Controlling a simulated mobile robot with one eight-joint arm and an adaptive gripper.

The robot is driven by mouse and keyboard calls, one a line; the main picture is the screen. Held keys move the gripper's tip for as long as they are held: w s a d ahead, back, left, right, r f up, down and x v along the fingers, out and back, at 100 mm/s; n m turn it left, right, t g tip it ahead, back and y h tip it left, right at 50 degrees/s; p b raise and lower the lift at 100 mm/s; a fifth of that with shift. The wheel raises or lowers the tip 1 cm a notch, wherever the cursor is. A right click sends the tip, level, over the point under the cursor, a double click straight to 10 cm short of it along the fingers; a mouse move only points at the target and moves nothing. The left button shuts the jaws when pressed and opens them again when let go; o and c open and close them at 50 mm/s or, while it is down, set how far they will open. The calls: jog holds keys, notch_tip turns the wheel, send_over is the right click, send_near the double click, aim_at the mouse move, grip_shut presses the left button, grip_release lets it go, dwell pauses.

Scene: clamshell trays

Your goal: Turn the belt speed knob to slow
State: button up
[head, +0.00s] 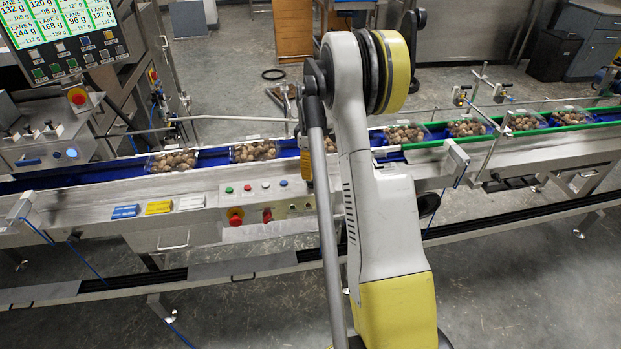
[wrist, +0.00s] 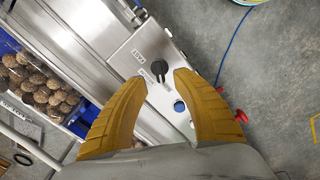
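The belt speed knob (wrist: 160,67) is a black knob with a bar-shaped grip on the pale control panel in the wrist view. Small printed labels (wrist: 138,57) sit beside it; I cannot read them all surely, nor tell which setting it points to. My gripper (wrist: 161,76) has two yellow fingers, open and empty, with the knob just past the fingertips and roughly between them. I cannot tell whether they touch it. In the head view my arm hides the knob, and only a bit of a yellow finger shows beside the arm.
A blue button (wrist: 179,106) sits near the right finger. Trays of brown produce (head: 253,151) stand on the blue belt behind. A screen (head: 62,25) stands upper left.

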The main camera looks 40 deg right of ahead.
notch_tip(320, 180, up, 8)
dwell(0.6)
